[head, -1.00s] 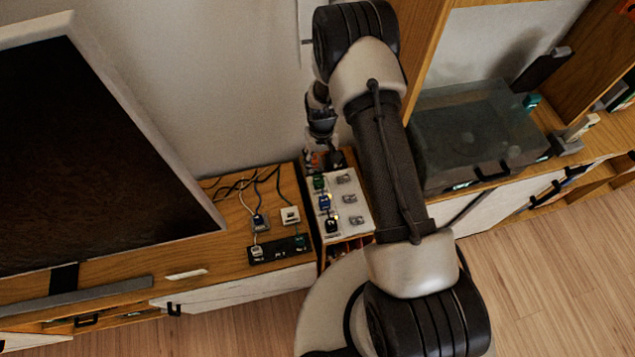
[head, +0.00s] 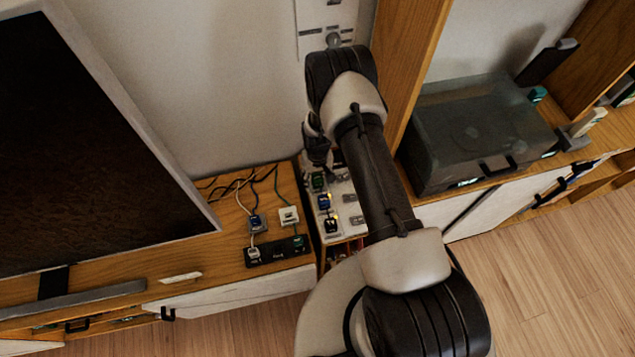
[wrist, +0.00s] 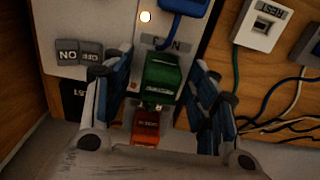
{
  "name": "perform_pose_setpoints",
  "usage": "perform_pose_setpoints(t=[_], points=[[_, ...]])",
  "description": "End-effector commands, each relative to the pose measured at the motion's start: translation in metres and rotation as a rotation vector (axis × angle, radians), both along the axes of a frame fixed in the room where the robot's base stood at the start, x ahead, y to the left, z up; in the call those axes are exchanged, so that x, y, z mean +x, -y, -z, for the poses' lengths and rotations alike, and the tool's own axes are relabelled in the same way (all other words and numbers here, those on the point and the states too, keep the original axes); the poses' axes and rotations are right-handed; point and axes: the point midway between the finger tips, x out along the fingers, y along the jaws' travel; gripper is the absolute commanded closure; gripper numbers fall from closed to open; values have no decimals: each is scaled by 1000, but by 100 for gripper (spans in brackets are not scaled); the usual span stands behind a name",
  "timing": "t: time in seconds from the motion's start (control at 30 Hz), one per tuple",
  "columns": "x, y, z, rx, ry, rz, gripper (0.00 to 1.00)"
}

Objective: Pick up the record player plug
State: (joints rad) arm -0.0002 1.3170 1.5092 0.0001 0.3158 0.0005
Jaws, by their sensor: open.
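A row of plugs sits in the white switch panel (head: 352,232). A green plug (wrist: 162,75) lies between the open fingers of my gripper (wrist: 160,92) in the wrist view, with no clear contact. A red-orange plug (wrist: 146,127) is below it, partly covered by the gripper body. The labels on both are too small to read, so I cannot tell which is the record player plug. In the head view the green plug (head: 318,181) shows just below my gripper (head: 322,170); the red-orange one is hidden there.
A blue plug (head: 324,202) and a black TV plug (head: 331,225) follow in the row. Switches (wrist: 79,55) stand beside it. A black power strip (head: 276,252) with plugs and loose cords is left of the panel. The record player (head: 475,135) is at right, the television (head: 95,150) at left.

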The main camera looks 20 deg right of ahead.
Motion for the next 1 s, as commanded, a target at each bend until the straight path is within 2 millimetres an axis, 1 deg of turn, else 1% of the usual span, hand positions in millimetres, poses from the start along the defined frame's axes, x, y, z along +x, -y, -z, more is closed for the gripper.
perform_pose_setpoints(t=[0.17,0.9,1.0], points=[[0,0,-1,0,1,0,47],[0,0,-1,0,0,0,97],[0,0,-2,0,1,0,97]])
